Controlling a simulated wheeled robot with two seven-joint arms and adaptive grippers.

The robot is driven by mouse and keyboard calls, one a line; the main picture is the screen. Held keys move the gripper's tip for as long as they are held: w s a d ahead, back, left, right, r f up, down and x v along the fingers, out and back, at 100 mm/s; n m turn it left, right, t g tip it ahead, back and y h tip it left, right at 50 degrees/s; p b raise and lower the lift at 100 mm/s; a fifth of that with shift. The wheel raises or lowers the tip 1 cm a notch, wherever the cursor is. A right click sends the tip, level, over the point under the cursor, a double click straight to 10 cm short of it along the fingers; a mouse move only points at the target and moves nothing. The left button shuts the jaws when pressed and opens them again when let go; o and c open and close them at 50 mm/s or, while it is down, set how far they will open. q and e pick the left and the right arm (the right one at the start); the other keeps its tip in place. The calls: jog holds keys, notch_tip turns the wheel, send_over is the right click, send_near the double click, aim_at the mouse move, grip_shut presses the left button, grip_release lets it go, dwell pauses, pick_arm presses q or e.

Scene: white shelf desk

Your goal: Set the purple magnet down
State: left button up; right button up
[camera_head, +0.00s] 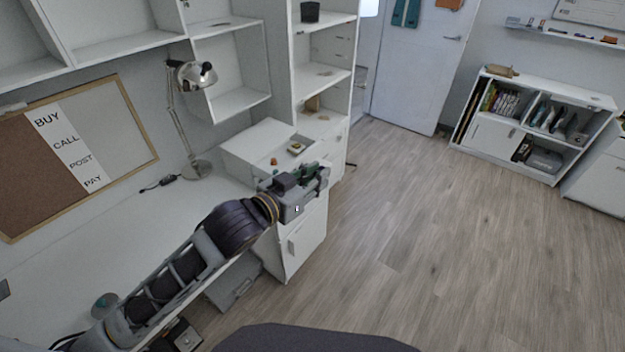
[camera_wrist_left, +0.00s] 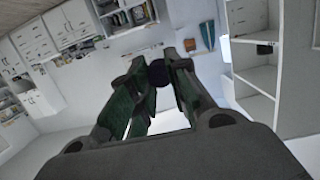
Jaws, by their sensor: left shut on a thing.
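My left gripper (camera_head: 318,172) is stretched out over the right end of the white desk, in front of the low cabinet top. In the left wrist view, my left gripper (camera_wrist_left: 158,66) has its green-lined fingers closed on a small dark, roundish thing, the purple magnet (camera_wrist_left: 157,75). The magnet sits between the fingertips, and its colour looks almost black-purple. In the head view I cannot make the magnet out at the fingertips. My right gripper is not in view.
A white cabinet top (camera_head: 262,140) beside the gripper holds a small orange thing (camera_head: 274,161) and a small tray (camera_head: 296,148). A desk lamp (camera_head: 192,120) stands at the back of the desk (camera_head: 130,235). Tall white shelves (camera_head: 325,70) rise behind. The wooden floor at right is clear.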

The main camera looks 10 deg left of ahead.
aim_at(320, 167)
pick_arm(q)
jog(key=w+d+r+n+t+y, duration=0.2)
jog(key=w+d+r+n+y, duration=0.2)
jog(key=y, duration=0.4)
jog(key=shift+w+d+r+n, duration=0.35)
jog(key=shift+w+d+n, duration=0.4)
jog(key=shift+n, duration=0.45)
dwell(0.4)
jog(key=shift+w, duration=0.1)
dwell(0.4)
jog(key=a+f, duration=0.1)
jog(key=f, duration=0.1)
jog(key=w+a+f, duration=0.1)
jog(key=a+f, duration=0.1)
jog(key=f, duration=0.1)
jog(key=a+f, duration=0.2)
jog(key=f, duration=0.1)
jog(key=shift+w, duration=0.35)
jog(key=s+a+f, duration=0.4)
jog(key=a+f, duration=0.4)
jog(key=f, duration=0.1)
jog(key=s+a+f, duration=0.3)
jog(key=a+f, duration=0.6)
jog(key=f, duration=0.1)
jog(key=shift+s+f, duration=0.3)
jog(key=shift+s, duration=0.1)
dwell(1.7)
